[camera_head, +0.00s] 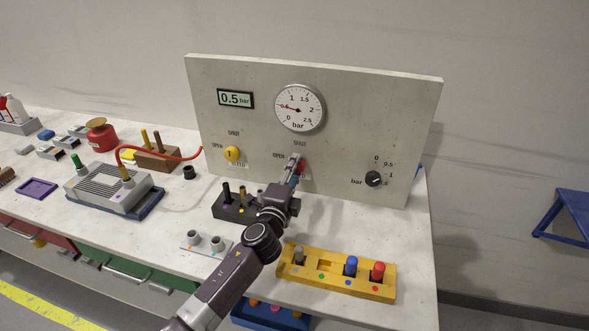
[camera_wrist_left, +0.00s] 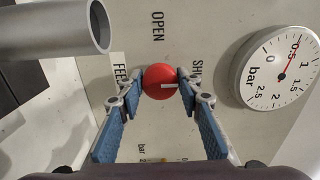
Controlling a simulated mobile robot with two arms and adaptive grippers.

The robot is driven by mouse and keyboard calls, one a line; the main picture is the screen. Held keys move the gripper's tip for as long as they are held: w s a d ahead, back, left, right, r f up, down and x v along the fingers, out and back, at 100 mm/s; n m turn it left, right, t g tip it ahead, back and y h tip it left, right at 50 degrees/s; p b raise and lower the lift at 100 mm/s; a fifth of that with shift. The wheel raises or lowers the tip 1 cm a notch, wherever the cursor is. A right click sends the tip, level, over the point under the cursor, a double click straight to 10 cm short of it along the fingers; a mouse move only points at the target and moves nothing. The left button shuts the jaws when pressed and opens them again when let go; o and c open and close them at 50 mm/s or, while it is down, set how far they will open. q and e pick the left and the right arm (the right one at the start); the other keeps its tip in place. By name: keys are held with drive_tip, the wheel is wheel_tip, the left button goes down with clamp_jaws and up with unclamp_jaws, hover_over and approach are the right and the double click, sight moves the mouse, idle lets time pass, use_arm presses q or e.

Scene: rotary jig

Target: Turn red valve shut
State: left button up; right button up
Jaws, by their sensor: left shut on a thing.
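The red valve (camera_head: 301,167) is a round knob on the upright grey panel (camera_head: 350,110), partly hidden by my left gripper in the head view. My left gripper (camera_head: 297,163) is shut on it. In the left wrist view, the blue-padded fingers (camera_wrist_left: 160,90) sit on either side of the red valve (camera_wrist_left: 158,76). The white mark on its face runs toward the SHUT label (camera_wrist_left: 196,75). The OPEN label (camera_wrist_left: 157,26) is at the top of that view. My right gripper is not in view.
The dial gauge (camera_head: 300,107) and display (camera_head: 235,98) read about 0.5 bar. A yellow knob (camera_head: 232,154) and a black knob (camera_head: 373,179) flank the valve. Below the arm are a black block (camera_head: 228,205) with pegs and a yellow rack (camera_head: 335,284).

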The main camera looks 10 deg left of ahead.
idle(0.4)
use_arm(q)
drive_tip(key=o, duration=1.2)
drive_tip(key=shift+c, duration=0.2)
drive_tip(key=s, duration=1.2)
drive_tip(key=shift+a, duration=0.2)
drive_tip(key=shift+f, duration=0.1)
